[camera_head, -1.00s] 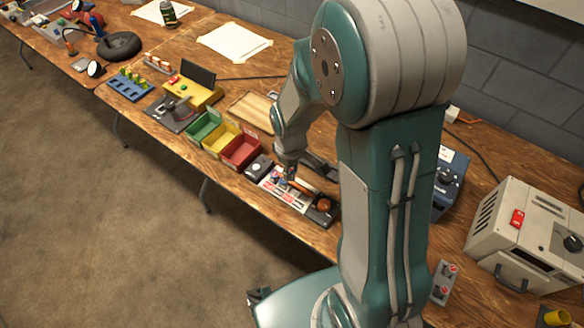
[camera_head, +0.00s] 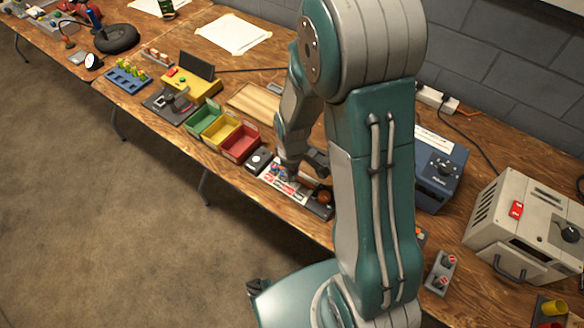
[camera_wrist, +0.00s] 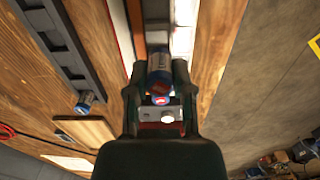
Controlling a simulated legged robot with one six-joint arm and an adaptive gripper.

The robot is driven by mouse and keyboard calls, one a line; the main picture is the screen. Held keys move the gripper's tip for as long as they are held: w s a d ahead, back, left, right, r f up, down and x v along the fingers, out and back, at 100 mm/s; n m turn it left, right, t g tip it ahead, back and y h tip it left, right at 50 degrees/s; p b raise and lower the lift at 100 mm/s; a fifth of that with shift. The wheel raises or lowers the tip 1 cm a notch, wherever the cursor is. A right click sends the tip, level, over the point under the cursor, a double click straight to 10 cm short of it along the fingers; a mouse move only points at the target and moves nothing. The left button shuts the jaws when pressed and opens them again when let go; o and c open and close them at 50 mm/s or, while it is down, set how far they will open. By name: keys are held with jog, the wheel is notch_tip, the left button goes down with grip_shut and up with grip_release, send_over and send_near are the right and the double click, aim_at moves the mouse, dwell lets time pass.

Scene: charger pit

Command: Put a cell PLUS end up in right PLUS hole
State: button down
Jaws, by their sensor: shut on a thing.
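My gripper (camera_wrist: 158,98) is shut on a cell (camera_wrist: 160,70), which has a blue and silver body and shows between the fingers in the wrist view. Which end of it is PLUS I cannot tell. In the head view my gripper (camera_head: 284,176) is low over the charger board (camera_head: 302,195), a dark strip with white and red labels along the table's front edge. My gripper and arm cover part of the board, and its holes cannot be made out. A second blue and silver cell (camera_wrist: 85,102) is at the end of a dark rack (camera_wrist: 62,45) in the wrist view.
Green (camera_head: 203,120), yellow (camera_head: 220,132) and red (camera_head: 241,145) bins stand left of the board, with a small black box (camera_head: 258,160) between. A wooden tray (camera_head: 255,104) lies behind. A blue unit (camera_head: 438,168) and a grey unit (camera_head: 525,225) stand right.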

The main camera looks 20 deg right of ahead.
aim_at(294, 180)
jog(key=shift+d+f, duration=0.25)
jog(key=shift+f, duration=0.45)
jog(key=shift+a+f, duration=0.15)
jog(key=shift+f, duration=0.85)
jog(key=shift+f, duration=0.15)
dwell(0.5)
jog(key=shift+c, duration=2)
grip_release()
jog(key=shift+r, duration=3.5)
